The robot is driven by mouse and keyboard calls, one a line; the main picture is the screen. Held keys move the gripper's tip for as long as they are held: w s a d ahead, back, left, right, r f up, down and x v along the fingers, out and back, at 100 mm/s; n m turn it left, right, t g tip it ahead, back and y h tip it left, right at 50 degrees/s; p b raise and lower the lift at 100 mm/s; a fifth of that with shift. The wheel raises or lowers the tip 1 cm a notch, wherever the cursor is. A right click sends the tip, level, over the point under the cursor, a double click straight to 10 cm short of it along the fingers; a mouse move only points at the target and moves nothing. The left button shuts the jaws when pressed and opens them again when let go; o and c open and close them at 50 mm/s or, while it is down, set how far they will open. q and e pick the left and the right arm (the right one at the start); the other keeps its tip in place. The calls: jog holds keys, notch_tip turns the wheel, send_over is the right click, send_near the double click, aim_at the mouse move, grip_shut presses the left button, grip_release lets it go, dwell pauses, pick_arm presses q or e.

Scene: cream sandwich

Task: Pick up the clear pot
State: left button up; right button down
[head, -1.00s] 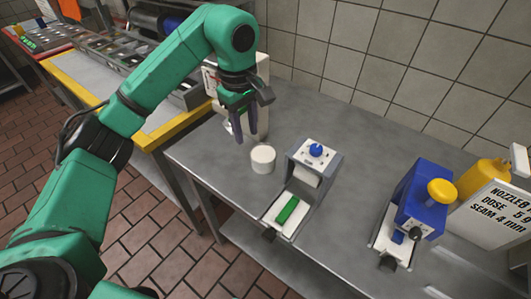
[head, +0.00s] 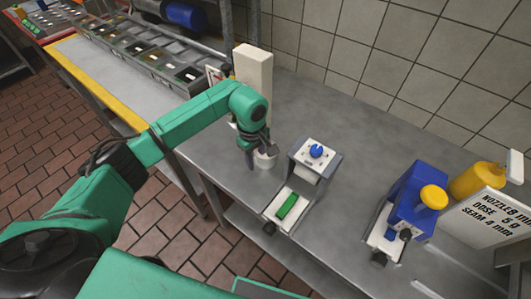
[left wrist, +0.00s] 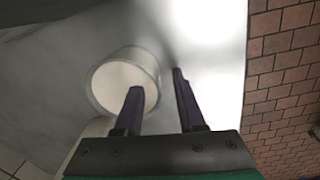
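The clear pot (head: 266,162) is a small round pot with cream-coloured contents. It stands upright on the steel counter, to the left of a grey device with a blue knob. My left gripper (head: 260,153) is at the pot, partly hiding it in the head view. In the left wrist view the pot (left wrist: 105,72) shows its round top and see-through wall. My left gripper (left wrist: 157,82) is open there, one finger overlapping the pot's top and the other to its right. I cannot tell whether a finger touches it. My right gripper is not in view.
The grey device (head: 327,157) holds a green bar (head: 287,206). A blue device with a yellow knob (head: 413,205) stands at right, near a yellow bottle (head: 476,180) and a sign (head: 493,215). A tall cream-coloured block (head: 254,75) stands behind my gripper.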

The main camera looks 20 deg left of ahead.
pick_arm(q)
jog(key=shift+w, duration=0.1)
grip_shut()
dwell(1.2)
